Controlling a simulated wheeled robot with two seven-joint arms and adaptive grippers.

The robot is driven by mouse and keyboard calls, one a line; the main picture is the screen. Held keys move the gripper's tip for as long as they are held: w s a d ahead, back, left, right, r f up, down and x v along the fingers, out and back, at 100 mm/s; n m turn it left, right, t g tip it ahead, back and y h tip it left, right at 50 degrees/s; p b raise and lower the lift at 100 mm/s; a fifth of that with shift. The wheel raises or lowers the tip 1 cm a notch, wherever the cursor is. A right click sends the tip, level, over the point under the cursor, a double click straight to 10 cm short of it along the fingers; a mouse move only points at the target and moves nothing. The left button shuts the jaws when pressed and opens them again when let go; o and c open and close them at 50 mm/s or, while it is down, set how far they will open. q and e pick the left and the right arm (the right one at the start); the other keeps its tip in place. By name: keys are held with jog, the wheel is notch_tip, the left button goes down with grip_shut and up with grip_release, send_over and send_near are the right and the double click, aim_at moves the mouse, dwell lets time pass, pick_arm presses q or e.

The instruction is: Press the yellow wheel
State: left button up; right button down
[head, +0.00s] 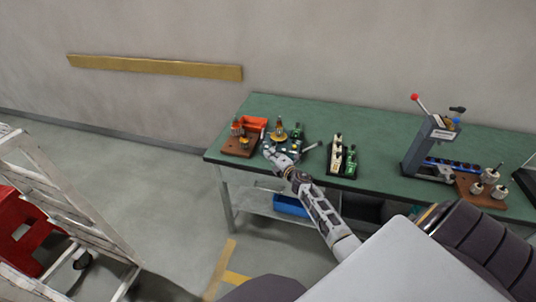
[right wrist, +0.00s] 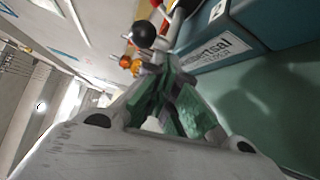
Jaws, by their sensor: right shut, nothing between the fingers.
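A small yellow, wheel-like part (head: 279,133) stands on the left half of the green table in the head view; its details are too small to make out. My right gripper (head: 272,150) is shut and empty just in front of it. I cannot tell whether they touch. The right wrist view is tilted: a black ball knob (right wrist: 144,33) and a small orange-yellow part (right wrist: 129,62) show beyond the green and grey shapes near the camera. I cannot tell whether that part is the yellow wheel. My left gripper is not in view.
A blue-grey body with a white label (right wrist: 222,52) is close in the wrist view.

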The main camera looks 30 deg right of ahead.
jog(key=shift+s+d+n+y, duration=0.75)
jog(key=shift+n+y, duration=0.15)
jog(key=shift+y, duration=0.3)
jog(key=shift+s+d, duration=0.2)
jog(key=shift+s, duration=0.05)
jog(key=shift+s+d+b, duration=0.15)
jog(key=shift+d+b, duration=0.05)
jog(key=shift+b, duration=0.1)
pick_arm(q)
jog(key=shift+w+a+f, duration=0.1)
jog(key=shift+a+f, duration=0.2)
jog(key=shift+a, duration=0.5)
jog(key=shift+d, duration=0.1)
